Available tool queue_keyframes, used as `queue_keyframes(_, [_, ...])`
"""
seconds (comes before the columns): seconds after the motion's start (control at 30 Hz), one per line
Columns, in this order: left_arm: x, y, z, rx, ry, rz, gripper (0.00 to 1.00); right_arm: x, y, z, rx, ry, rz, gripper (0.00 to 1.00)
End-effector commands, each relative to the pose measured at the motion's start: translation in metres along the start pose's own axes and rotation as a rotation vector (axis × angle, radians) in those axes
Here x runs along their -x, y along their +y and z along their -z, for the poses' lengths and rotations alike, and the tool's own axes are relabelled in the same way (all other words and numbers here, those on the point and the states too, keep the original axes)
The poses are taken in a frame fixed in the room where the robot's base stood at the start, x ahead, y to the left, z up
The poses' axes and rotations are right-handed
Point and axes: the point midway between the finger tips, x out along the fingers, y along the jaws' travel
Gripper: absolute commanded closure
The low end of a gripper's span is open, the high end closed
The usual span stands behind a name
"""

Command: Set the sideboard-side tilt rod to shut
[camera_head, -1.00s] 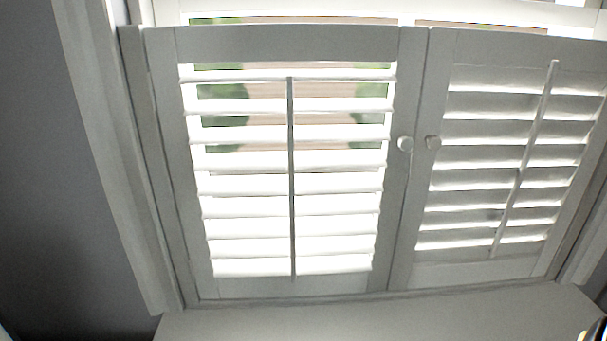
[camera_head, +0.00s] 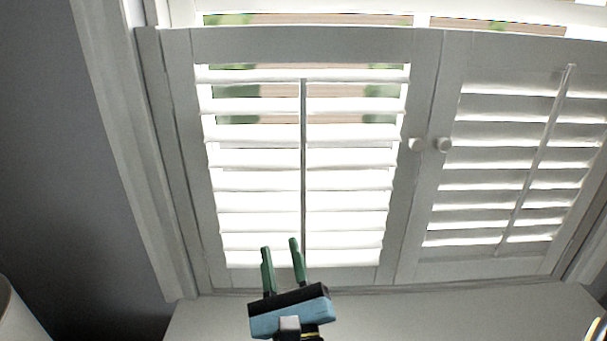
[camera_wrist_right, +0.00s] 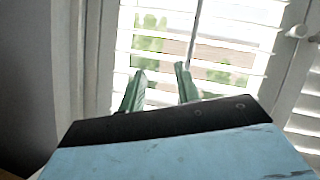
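The left shutter panel has a thin vertical tilt rod (camera_head: 303,160); its slats (camera_head: 250,157) stand open, with bright light and outdoor greenery between them. The right panel has a pale, slanting tilt rod (camera_head: 537,160); its slats are tilted further, leaving narrow bright gaps. I cannot tell which rod is sideboard-side. My right gripper (camera_head: 280,247) is open and empty, fingers up, in front of the left panel's lower edge. Its right finger lies beside the rod's lower part in the picture. In the right wrist view the rod (camera_wrist_right: 195,30) rises behind the right fingertip of the gripper (camera_wrist_right: 159,70). My left gripper is out of view.
Two round knobs (camera_head: 416,144) and (camera_head: 443,144) sit where the panels meet. A pale sill or surface (camera_head: 400,315) runs below the panels. A pale curved object (camera_head: 12,315) shows at the bottom left. Dark wall (camera_head: 50,150) fills the left side.

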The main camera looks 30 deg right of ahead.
Motion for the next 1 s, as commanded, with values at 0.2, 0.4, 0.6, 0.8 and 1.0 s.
queue_keyframes(0.2, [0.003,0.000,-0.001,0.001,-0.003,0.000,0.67,-0.007,-0.041,-0.007,-0.307,0.062,0.183,0.67])
queue_keyframes(0.4, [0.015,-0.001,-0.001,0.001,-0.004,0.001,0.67,-0.030,-0.048,-0.007,-0.326,0.064,0.196,0.67])
queue_keyframes(0.6, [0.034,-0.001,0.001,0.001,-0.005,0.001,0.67,-0.073,-0.056,-0.004,-0.322,0.062,0.194,0.67])
queue_keyframes(0.8, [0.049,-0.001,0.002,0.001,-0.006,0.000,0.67,-0.110,-0.062,0.000,-0.320,0.063,0.192,0.67])
queue_keyframes(1.0, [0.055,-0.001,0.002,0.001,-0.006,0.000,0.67,-0.131,-0.065,0.004,-0.320,0.064,0.192,0.67])
